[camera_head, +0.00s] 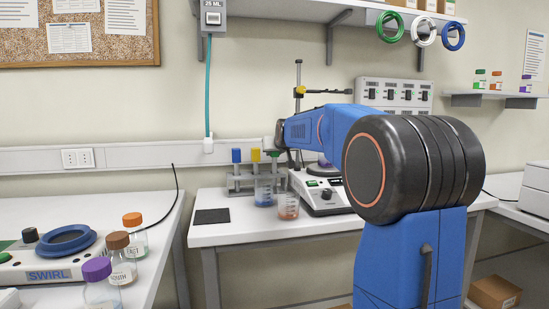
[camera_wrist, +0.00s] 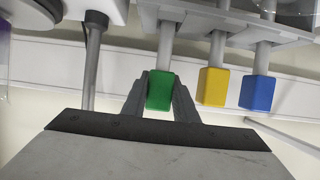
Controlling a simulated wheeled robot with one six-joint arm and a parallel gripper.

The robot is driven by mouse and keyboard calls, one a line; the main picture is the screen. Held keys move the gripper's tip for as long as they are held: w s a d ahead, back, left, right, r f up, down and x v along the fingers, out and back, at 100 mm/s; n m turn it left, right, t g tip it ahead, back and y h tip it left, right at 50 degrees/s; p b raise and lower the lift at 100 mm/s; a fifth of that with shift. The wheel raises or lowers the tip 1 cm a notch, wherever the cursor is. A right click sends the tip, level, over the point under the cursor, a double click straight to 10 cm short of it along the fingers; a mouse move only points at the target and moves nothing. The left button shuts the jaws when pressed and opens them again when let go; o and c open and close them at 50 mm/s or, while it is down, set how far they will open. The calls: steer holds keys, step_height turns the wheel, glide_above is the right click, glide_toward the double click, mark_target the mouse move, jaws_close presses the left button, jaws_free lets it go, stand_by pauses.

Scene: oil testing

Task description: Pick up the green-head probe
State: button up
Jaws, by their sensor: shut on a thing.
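The green-head probe (camera_wrist: 162,91) shows in the wrist view with its green head between my two fingers. My gripper (camera_wrist: 161,95) is shut on that green head. Its grey shaft runs into the probe rack (camera_wrist: 240,25). A yellow-head probe (camera_wrist: 213,86) and a blue-head probe (camera_wrist: 257,92) stand beside it in the rack. In the head view, the blue-head probe (camera_head: 236,156) and yellow-head probe (camera_head: 255,155) stand left of my gripper (camera_head: 274,152). The green head is mostly hidden there by my gripper.
Beakers with blue liquid (camera_head: 264,192) and reddish liquid (camera_head: 288,206) stand by the rack, close to a white hotplate device (camera_head: 322,195). A dark mat (camera_head: 212,216) lies at left. Capped bottles (camera_head: 122,260) and the SWIRL device (camera_head: 48,262) stand on the left table.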

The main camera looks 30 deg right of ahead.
steer(key=r, duration=0.7)
steer(key=s+r, duration=0.1)
steer(key=r, duration=0.2)
steer(key=shift+a+r, duration=0.15)
steer(key=shift+r, duration=0.1)
steer(key=s+a, duration=0.2)
steer(key=s, duration=0.6)
steer(key=s+a, duration=0.3)
steer(key=s, duration=0.5)
steer(key=s+d+r+m+g+h, duration=0.1)
steer(key=s+d+r+m+h, duration=0.25)
steer(key=d+r, duration=1.45)
steer(key=w+a+r+x, duration=0.1)
steer(key=x, duration=0.9)
steer(key=shift+n, duration=0.25)
steer(key=o, duration=1.1)
steer(key=shift+f, duration=0.1)
steer(key=shift+a, duration=0.1)
